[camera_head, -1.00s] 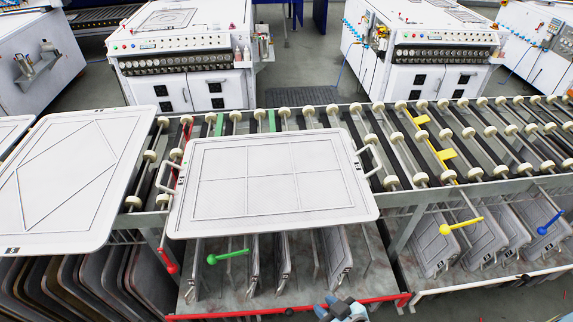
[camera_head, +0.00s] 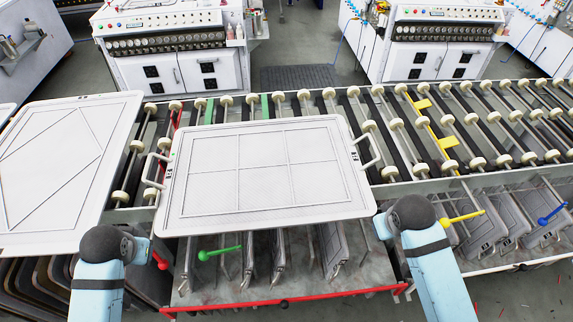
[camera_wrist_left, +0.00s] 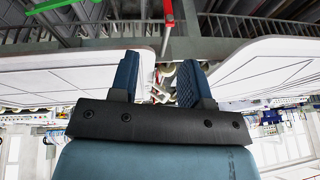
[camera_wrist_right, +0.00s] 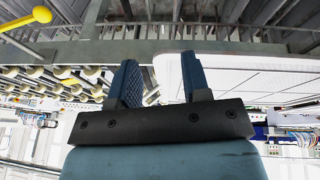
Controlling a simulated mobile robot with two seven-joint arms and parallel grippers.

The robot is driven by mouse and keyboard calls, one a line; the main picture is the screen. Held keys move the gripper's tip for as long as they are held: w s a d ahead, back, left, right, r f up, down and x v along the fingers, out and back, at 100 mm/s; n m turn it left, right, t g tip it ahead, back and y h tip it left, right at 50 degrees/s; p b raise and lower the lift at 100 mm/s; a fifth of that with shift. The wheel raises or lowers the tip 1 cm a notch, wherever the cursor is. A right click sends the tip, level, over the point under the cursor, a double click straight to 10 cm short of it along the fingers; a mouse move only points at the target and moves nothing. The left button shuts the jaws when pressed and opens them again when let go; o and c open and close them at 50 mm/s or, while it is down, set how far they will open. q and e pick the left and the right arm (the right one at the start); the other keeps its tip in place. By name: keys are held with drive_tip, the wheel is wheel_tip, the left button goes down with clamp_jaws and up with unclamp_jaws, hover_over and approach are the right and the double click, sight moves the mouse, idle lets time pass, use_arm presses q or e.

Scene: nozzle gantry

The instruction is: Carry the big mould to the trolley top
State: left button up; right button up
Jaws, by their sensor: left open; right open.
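The big mould, a flat white panel with gridded lines (camera_head: 260,200), lies on the roller table, its near edge overhanging. It has a pale handle at its left end (camera_head: 150,175) and right end (camera_head: 370,150). My left gripper (camera_wrist_left: 157,82) is open and empty near the left handle; the mould fills the left of that wrist view (camera_wrist_left: 90,72). My right gripper (camera_wrist_right: 160,80) is open and empty near the right handle; the mould shows at right there (camera_wrist_right: 250,78). In the head view both grippers are hidden by my arms. I cannot identify a trolley top.
A second white mould with diagonal lines (camera_head: 60,160) lies at left. Red, green (camera_head: 215,252), yellow (camera_head: 462,217) and blue (camera_head: 552,214) levers stick out along the front. Smaller panels stand below the rollers. White machines (camera_head: 165,60) stand behind; the rollers (camera_head: 490,130) at right are bare.

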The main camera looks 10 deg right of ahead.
use_arm(q)
drive_tip(key=w+a+r, duration=0.2)
drive_tip(key=w+r, duration=0.1)
drive_tip(key=w, duration=1.1)
use_arm(e)
drive_tip(key=w+d+r, duration=0.1)
drive_tip(key=w+r, duration=0.1)
drive_tip(key=w, duration=0.5)
drive_tip(key=w+d+r, duration=0.1)
drive_tip(key=w+r, duration=0.1)
drive_tip(key=w, duration=0.5)
use_arm(q)
approach(146, 167)
drive_tip(key=s+v, duration=0.1)
drive_tip(key=v, duration=0.2)
use_arm(e)
drive_tip(key=m+h, duration=0.1)
approach(374, 144)
drive_tip(key=v, duration=0.3)
use_arm(q)
drive_tip(key=shift+w+d+f+n+t+y, duration=0.1)
drive_tip(key=shift+w+d+n+t+y, duration=0.1)
drive_tip(key=shift+d+n+t+y, duration=0.15)
use_arm(e)
drive_tip(key=shift+s+a+t, duration=0.2)
drive_tip(key=shift+t, duration=0.1)
